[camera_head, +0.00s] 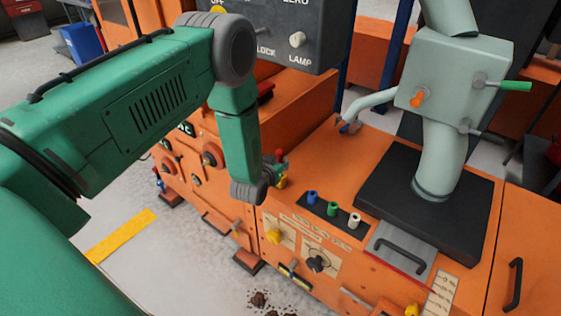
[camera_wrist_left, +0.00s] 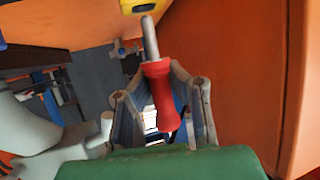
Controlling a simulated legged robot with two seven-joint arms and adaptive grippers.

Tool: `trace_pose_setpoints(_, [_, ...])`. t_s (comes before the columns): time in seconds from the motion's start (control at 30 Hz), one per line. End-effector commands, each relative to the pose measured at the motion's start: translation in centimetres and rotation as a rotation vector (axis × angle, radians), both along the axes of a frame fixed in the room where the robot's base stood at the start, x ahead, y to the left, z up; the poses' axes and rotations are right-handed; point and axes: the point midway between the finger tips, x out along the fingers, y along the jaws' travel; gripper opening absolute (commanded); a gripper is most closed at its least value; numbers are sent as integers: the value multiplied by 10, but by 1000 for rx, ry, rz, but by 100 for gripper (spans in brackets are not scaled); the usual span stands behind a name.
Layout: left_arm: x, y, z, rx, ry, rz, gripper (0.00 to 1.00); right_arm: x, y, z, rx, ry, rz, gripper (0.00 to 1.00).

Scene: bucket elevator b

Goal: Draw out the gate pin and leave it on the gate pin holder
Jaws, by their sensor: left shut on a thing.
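A pin with a red handle (camera_wrist_left: 158,95) and a grey metal shaft (camera_wrist_left: 150,38) shows in the left wrist view. My left gripper (camera_head: 277,172) is shut on the red handle, its fingers on both sides. In the left wrist view the shaft points away from my gripper, toward a yellow piece with a dark hole (camera_wrist_left: 138,5). The shaft end looks close to it; I cannot tell whether they touch. In the head view a small red end (camera_head: 279,155) shows beside my gripper. I cannot tell for sure which part is the gate pin holder. My right gripper is not in view.
Blue (camera_head: 312,197), green and white pegs stand in a black strip on the orange cabinet top (camera_head: 300,165). A pale chute box (camera_head: 455,75) with orange and green handles stands at right.

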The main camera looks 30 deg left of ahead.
Motion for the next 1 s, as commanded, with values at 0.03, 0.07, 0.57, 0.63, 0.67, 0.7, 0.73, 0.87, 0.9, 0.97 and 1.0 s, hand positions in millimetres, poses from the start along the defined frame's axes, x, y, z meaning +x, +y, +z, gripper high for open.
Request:
trace_pose_setpoints(0.03, [0, 0, 0, 0, 0, 0, 0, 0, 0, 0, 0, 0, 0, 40])
trace_pose_setpoints(0.07, [0, 0, 0, 0, 0, 0, 0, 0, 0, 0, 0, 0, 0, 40])
trace_pose_setpoints(0.57, [0, 0, 0, 0, 0, 0, 0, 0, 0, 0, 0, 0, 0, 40])
trace_pose_setpoints(0.63, [0, 0, -1, 0, 0, 0, 0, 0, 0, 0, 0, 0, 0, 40])
trace_pose_setpoints(0.67, [0, 0, -1, 0, 0, 0, 0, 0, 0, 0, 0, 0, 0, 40])
trace_pose_setpoints(0.7, [0, 0, -2, 0, 0, 0, 0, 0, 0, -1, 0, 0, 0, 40])
trace_pose_setpoints(0.73, [0, 0, -3, 0, 0, 0, 0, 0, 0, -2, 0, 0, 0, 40])
trace_pose_setpoints(0.87, [0, 0, -6, 0, 0, 0, 0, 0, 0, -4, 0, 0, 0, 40])
trace_pose_setpoints(0.9, [0, 0, -7, 0, 0, 0, 0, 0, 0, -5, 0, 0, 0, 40])
trace_pose_setpoints(0.97, [0, 0, -9, 0, 0, 0, 0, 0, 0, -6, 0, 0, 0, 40])
trace_pose_setpoints(1.0, [0, 0, -10, 0, 0, 0, 0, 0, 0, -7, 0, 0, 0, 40])
